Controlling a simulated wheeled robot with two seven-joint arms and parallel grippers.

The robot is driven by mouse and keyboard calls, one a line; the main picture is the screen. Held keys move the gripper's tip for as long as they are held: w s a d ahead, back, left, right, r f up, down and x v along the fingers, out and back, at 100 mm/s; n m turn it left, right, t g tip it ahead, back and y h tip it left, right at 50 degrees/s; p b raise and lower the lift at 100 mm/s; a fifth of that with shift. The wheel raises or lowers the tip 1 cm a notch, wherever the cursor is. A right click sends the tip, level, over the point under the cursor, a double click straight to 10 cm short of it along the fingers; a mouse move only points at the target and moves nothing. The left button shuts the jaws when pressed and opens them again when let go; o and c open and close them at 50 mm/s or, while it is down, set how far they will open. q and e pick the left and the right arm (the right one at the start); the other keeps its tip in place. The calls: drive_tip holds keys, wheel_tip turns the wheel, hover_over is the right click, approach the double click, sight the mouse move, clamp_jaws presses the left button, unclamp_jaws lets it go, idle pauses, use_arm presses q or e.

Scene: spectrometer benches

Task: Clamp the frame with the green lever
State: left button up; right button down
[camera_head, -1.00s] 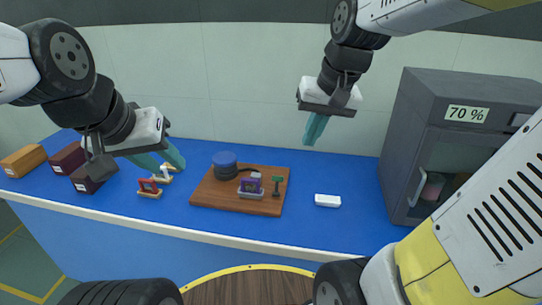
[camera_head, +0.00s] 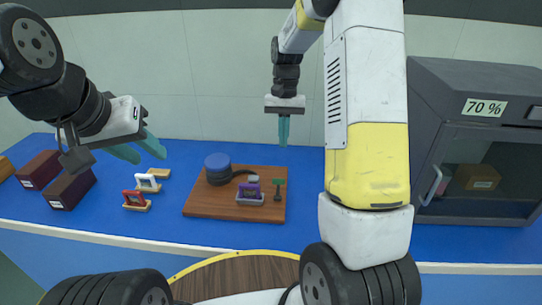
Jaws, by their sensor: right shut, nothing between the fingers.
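The green lever (camera_head: 277,187) stands upright at the right side of the brown wooden board (camera_head: 226,208) on the blue bench. Just left of it, the purple frame (camera_head: 249,191) sits in a light grey holder (camera_head: 248,201) on the board. My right gripper (camera_head: 284,131) points down above and behind the lever, shut and empty, apart from everything. My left gripper (camera_head: 143,149) is open with nothing between its fingers, above the bench at the left, behind the small frames.
A red frame (camera_head: 135,198) and a white frame (camera_head: 147,183) stand on small stands left of the board. Dark brown boxes (camera_head: 70,190) are at the far left. A grey cabinet (camera_head: 475,140) reading 70 % stands at right. My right arm hides the bench right of the board.

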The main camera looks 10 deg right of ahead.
sight(278, 189)
drive_tip(key=f, duration=0.3)
drive_tip(key=s+f, duration=0.1)
drive_tip(key=f, duration=0.2)
drive_tip(key=s+f, duration=0.1)
drive_tip(key=f, duration=0.2)
drive_tip(key=shift+a+f, duration=0.15)
drive_tip(key=shift+a, duration=0.1)
drive_tip(key=shift+s+a+f, duration=0.1)
drive_tip(key=shift+s+a, duration=0.05)
drive_tip(key=shift+s, duration=0.05)
drive_tip(key=shift+s+a+r, duration=0.2)
drive_tip(key=shift+s+r, duration=0.25)
drive_tip(key=shift+s, duration=0.25)
drive_tip(key=shift+s+a+r, duration=0.15)
drive_tip(key=shift+s+r, duration=0.25)
drive_tip(key=shift+s, duration=0.3)
